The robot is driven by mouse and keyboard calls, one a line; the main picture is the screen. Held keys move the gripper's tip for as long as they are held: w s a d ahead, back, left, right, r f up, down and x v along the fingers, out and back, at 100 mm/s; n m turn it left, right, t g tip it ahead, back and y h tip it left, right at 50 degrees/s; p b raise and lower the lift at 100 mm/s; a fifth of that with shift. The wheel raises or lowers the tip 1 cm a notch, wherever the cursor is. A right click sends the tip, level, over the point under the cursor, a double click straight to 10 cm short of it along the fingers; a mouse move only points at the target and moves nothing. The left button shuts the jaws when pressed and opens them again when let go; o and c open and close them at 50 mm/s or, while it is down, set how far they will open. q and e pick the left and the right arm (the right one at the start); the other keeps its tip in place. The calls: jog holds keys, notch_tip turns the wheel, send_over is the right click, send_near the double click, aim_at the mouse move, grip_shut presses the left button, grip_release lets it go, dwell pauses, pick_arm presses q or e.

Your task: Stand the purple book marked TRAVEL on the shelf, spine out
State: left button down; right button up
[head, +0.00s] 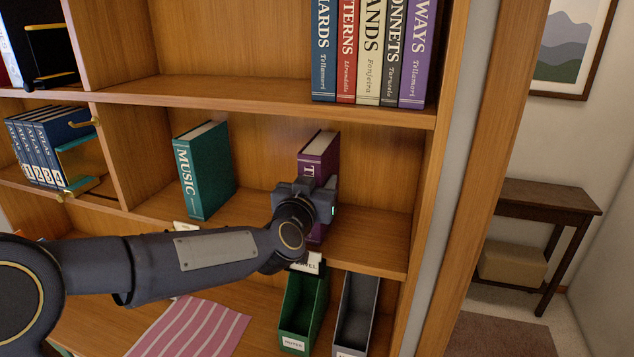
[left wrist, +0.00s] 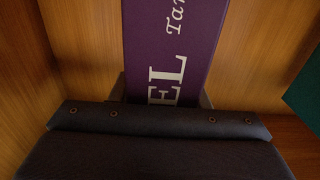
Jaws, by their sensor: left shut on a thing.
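The purple book (head: 319,146) stands upright in the middle shelf compartment, right of a green MUSIC book. Its spine faces out, with a "T" showing above my gripper in the head view. In the left wrist view the spine of the purple book (left wrist: 172,45) shows "EL" and part of another word. My left gripper (head: 318,192) is shut on the purple book around its spine. The fingers are mostly hidden by the gripper body in both views. The book's lower part is largely hidden; I cannot tell whether it touches the shelf board. My right gripper is in neither view.
The green MUSIC book (head: 204,170) stands left of the purple book, with a gap between them. A shelf label (head: 307,263) is partly hidden below my gripper. Below stand a green file box (head: 294,325) and a grey one (head: 357,312). The shelf's right side wall (head: 424,190) is close.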

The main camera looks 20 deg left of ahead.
pick_arm(q)
jog(key=c, duration=0.8)
grip_release()
jog(key=shift+o, duration=0.4)
jog(key=shift+f, duration=0.15)
jog(key=s+a+f+g+h, duration=0.1)
jog(key=s+f+g, duration=0.3)
jog(key=s, duration=0.8)
jog(key=s+a+f+n+g+h+b, duration=0.1)
jog(key=s+f+g, duration=0.3)
jog(key=s+f, duration=0.5)
jog(key=s+a+f+n+g+h, duration=0.1)
jog(key=s+f+g, duration=0.3)
jog(key=s, duration=1)
notch_tip(320, 180, down, 2)
jog(key=shift+s+a+f+b, duration=0.2)
jog(key=shift+s+a+b, duration=0.1)
jog(key=shift+s, duration=0.05)
